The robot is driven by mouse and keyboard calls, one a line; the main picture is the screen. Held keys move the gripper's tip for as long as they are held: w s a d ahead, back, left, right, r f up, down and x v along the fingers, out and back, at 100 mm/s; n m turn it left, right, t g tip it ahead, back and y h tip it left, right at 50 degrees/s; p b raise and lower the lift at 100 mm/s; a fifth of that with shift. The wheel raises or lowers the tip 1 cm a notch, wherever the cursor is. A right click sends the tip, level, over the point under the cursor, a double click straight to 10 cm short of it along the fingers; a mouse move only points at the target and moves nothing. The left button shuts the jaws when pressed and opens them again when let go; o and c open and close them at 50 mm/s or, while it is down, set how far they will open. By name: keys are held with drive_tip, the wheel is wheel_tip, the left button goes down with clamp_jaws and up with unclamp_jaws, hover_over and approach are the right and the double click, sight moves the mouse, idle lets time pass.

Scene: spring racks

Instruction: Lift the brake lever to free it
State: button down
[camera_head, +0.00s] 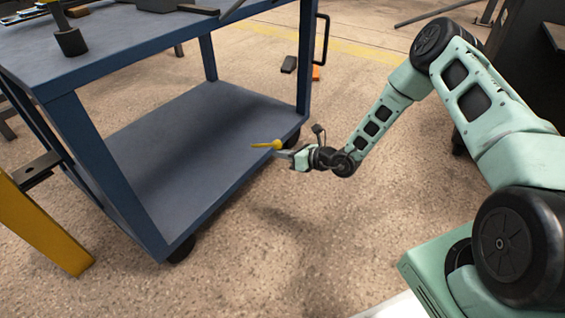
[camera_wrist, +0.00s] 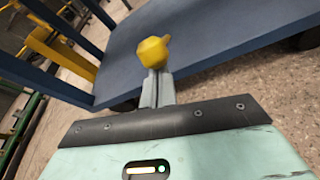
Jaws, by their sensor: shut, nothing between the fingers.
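A small yellow lever (camera_head: 265,145), which looks like the brake lever, shows by the right side of the blue cart's lower shelf. It has a thin arm and a rounder end. My gripper (camera_head: 285,153) is shut and empty, its tips close to the lever's rounder end. In the wrist view the yellow lever (camera_wrist: 154,52) shows just past the tips of my shut fingers (camera_wrist: 157,80). I cannot tell whether they touch it. The lever's mounting is hidden.
The blue cart (camera_head: 190,130) stands on casters, with a bare lower shelf and several items on top. A yellow post (camera_head: 42,228) stands at the left. A dark block (camera_head: 289,64) lies on the floor behind. Floor in front is clear.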

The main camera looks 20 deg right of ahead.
drive_tip(key=shift+r, duration=0.15)
drive_tip(key=r+p, duration=0.1)
drive_tip(key=p, duration=0.2)
drive_tip(key=shift+w+r+p, duration=0.15)
drive_tip(key=shift+r+p, duration=0.05)
drive_tip(key=shift+p, duration=0.2)
idle(0.3)
